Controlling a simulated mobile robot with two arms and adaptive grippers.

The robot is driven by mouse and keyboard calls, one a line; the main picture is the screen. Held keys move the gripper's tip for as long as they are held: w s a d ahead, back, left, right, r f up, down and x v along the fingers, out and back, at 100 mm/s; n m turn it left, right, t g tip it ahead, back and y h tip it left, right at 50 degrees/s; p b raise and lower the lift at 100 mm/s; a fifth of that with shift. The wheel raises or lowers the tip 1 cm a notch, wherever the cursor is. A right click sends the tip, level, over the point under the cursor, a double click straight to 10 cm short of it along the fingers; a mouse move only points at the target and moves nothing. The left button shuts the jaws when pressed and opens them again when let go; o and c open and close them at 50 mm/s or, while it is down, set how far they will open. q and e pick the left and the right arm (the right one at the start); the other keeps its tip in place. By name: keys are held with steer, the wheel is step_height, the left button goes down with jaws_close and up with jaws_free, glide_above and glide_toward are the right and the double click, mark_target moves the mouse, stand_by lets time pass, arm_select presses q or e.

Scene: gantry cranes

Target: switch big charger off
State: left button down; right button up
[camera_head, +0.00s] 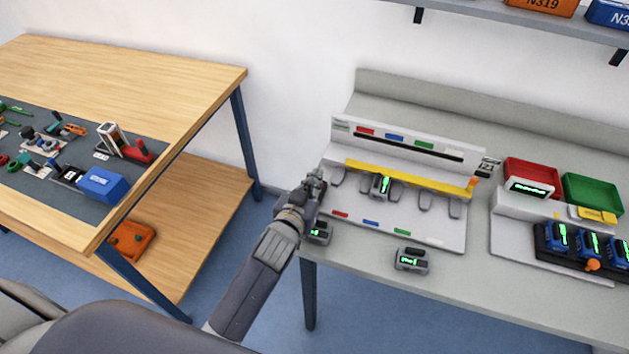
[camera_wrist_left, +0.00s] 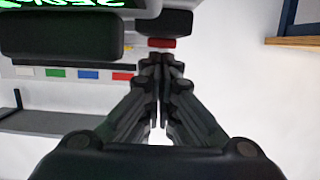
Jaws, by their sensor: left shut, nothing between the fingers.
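The larger white charger (camera_head: 452,236) stands on the grey bench, with a yellow bar (camera_head: 400,177) across its slots and red, blue and green labels. An orange part (camera_head: 472,184) sits at the bar's right end. One device with a green display (camera_head: 381,186) stands in a slot. My left gripper (camera_head: 316,178) is shut and empty at the charger's left end, and hides part of that end. It also shows shut in the left wrist view (camera_wrist_left: 162,62), close to a red label (camera_wrist_left: 162,43). I cannot tell whether it touches anything. My right gripper is not in view.
A smaller charger with blue devices (camera_head: 588,243) and an orange knob (camera_head: 592,265) stands to the right, near red (camera_head: 530,175) and green (camera_head: 592,192) bins. Loose devices (camera_head: 412,260) (camera_head: 319,233) lie at the bench front. A wooden table (camera_head: 150,85) stands left.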

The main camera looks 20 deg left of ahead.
arm_select(q)
steer(key=shift+r+p, duration=0.1)
steer(key=shift+p, duration=0.3)
steer(key=shift+w+g+p, duration=0.15)
steer(key=shift+g+p, duration=0.25)
steer(key=shift+p, duration=0.6)
steer(key=shift+f, duration=0.4)
steer(key=shift+w+r, duration=0.1)
steer(key=shift+w, duration=0.05)
steer(key=shift+w+r, duration=0.1)
steer(key=shift+w, duration=0.55)
